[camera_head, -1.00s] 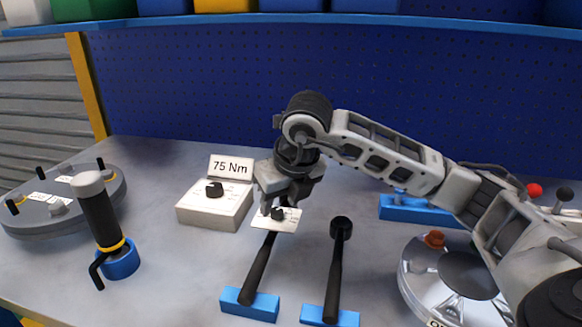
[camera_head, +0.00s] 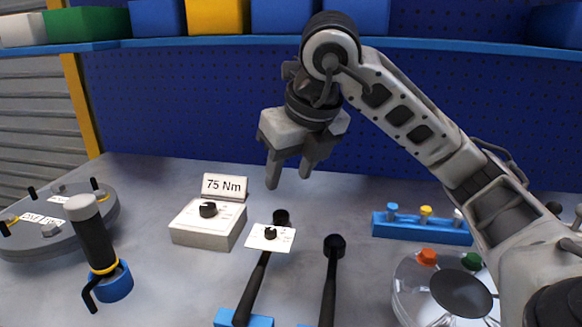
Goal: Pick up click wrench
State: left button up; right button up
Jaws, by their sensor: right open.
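Two dark long-handled wrenches lie with their handles in blue holders on the grey bench. The left wrench (camera_head: 254,285) carries a white card with a black knob (camera_head: 270,234) near its head. The right wrench (camera_head: 330,285) has a round black head and no card. I cannot tell from their looks alone which is the click wrench. My right gripper (camera_head: 289,180) is open and empty, fingers pointing down, above and behind the left wrench's head and apart from it. My left gripper is not in view.
A white box with a dial and a "75 Nm" sign (camera_head: 225,186) stands left of the wrenches. A black-handled tool (camera_head: 92,235) stands in a blue ring. A grey flanged disc (camera_head: 50,240) is far left. A blue rack (camera_head: 422,228) and a silver round part (camera_head: 407,290) are right.

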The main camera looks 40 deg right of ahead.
aim_at(282, 244)
jog(key=k, duration=1)
